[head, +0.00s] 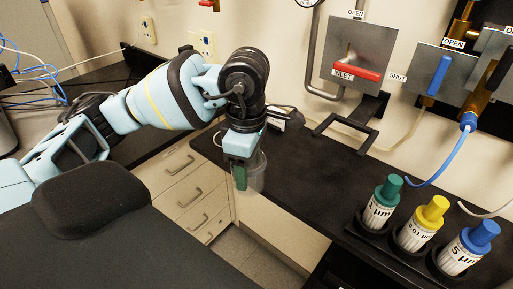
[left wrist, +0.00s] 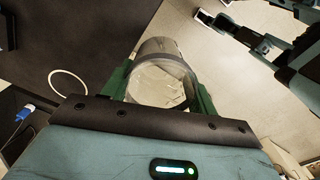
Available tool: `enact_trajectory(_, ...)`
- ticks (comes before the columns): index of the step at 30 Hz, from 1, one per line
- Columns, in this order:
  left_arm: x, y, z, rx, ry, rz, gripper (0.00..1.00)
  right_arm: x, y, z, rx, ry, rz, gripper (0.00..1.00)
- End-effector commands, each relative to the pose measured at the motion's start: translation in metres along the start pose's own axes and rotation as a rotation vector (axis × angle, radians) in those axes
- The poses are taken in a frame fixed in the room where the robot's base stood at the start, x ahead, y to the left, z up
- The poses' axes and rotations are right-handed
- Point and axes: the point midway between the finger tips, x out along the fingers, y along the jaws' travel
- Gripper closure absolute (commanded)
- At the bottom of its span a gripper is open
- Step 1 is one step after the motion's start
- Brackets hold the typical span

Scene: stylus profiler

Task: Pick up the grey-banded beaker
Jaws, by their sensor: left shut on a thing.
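The grey-banded beaker (left wrist: 160,78) is clear, with a grey band around it. In the left wrist view it sits between the green fingers of my left gripper (left wrist: 160,97), which is shut on it. In the head view the beaker (head: 256,172) shows partly behind the green finger of my left gripper (head: 245,178). It appears held up in front of the counter edge, over the drawers and floor. The gripper hides part of it in the head view. My right gripper is not clearly seen in the head view.
A black counter (head: 310,180) runs along the wall. Bottles with green (head: 382,200), yellow (head: 422,225) and blue (head: 466,248) caps stand in a black rack at the right. A panel with a red INLET handle (head: 357,68) is on the wall. Drawers (head: 185,185) are below.

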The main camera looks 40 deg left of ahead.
Motion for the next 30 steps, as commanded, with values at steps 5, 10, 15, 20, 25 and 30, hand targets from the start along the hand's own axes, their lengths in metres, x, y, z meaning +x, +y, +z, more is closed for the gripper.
enact_trajectory(5,-0.003,-0.029,0.001,0.003,0.0,0.0,0.66,0.0,0.0,0.001,0.0,-0.001,0.0,0.64)
enact_trajectory(10,-0.004,-0.043,0.001,0.002,0.0,0.0,0.66,0.0,0.0,0.001,0.0,-0.002,-0.001,0.64)
enact_trajectory(15,-0.004,-0.047,0.001,0.0,0.0,0.0,0.66,0.0,0.0,0.001,0.0,-0.002,-0.001,0.64)
enact_trajectory(20,-0.005,-0.047,0.001,0.0,0.0,0.0,0.66,0.0,0.0,0.001,0.0,-0.002,-0.001,0.64)
enact_trajectory(25,-0.004,-0.047,0.001,0.0,0.0,0.0,0.56,0.0,0.0,0.001,0.0,-0.002,-0.001,0.64)
enact_trajectory(30,-0.004,-0.047,0.001,0.0,0.0,0.0,0.78,0.0,0.0,0.001,-0.001,-0.002,0.0,0.64)
